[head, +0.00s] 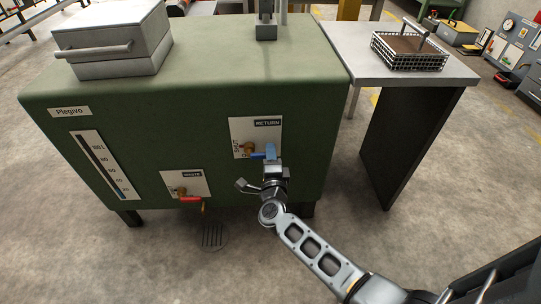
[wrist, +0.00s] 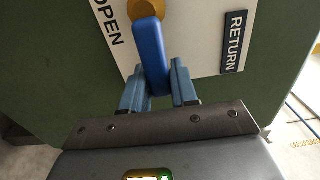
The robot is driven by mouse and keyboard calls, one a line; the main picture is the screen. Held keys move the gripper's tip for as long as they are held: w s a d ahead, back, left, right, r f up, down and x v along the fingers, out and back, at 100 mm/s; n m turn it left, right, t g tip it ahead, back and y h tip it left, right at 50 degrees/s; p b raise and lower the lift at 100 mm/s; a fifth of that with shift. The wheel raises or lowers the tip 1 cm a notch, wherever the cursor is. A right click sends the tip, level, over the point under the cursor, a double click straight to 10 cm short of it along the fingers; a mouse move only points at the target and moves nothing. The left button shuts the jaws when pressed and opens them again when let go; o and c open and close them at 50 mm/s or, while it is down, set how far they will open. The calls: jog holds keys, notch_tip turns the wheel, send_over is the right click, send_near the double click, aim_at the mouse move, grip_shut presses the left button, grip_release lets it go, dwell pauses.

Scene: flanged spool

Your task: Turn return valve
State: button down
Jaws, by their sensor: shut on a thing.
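The return valve has a blue lever handle (wrist: 151,57) on a brass stem (wrist: 144,8), mounted on a white plate (head: 243,130) labelled RETURN on the front of the green tank (head: 140,130). In the wrist view the handle runs down from the stem between the two blue fingers of my gripper (wrist: 158,86). My gripper is shut on the handle's lower end. In the head view my gripper (head: 271,158) is at the plate's lower right, where the handle points to the right of the brass stem. The word OPEN shows beside the stem in the wrist view.
A red-handled waste valve (head: 190,199) sits lower left on the tank, above a floor drain (head: 214,236). A level gauge (head: 105,164) is further left. A side table (head: 400,65) with a wire basket (head: 409,52) stands right. The floor in front is clear.

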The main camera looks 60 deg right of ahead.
jog(key=shift+s+f, duration=0.1)
jog(key=c, duration=1)
grip_release()
jog(key=shift+o, duration=0.2)
jog(key=p+v, duration=0.1)
jog(key=v, duration=0.6)
jog(key=shift+s+a+p, duration=0.2)
jog(key=shift+a+p, duration=0.1)
jog(key=shift+a, duration=0.05)
